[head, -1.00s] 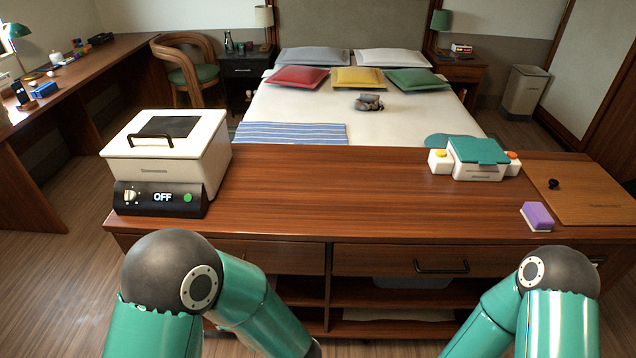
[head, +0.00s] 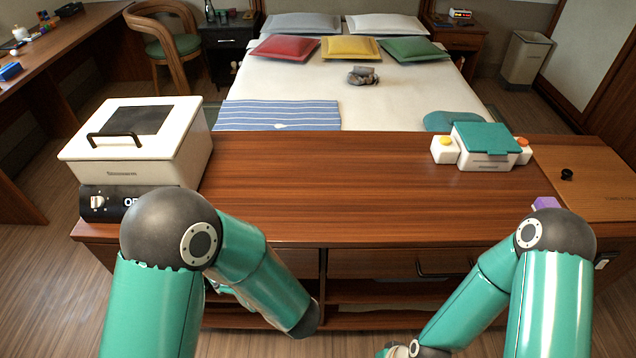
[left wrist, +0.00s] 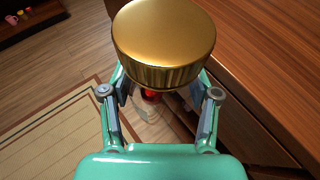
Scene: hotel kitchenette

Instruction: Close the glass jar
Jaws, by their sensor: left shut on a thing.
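A wide gold lid (left wrist: 163,45) with a ribbed rim fills the top middle of the left wrist view. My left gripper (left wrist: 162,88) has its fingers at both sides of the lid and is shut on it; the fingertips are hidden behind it. Below the lid a clear glass shape, possibly the jar (left wrist: 148,122), shows with something red at its top. I cannot tell whether lid and glass touch. In the head view my left gripper is mostly hidden behind my own arm. My right arm reaches down to the bottom edge, and its fingers do not show.
A wooden cabinet (head: 330,190) stands in front, with open shelves below. On it are a white box cooker (head: 140,160) at left, a white and teal device (head: 487,150), a brown board (head: 590,180) and a partly hidden purple block (head: 546,203). The cabinet's middle is clear.

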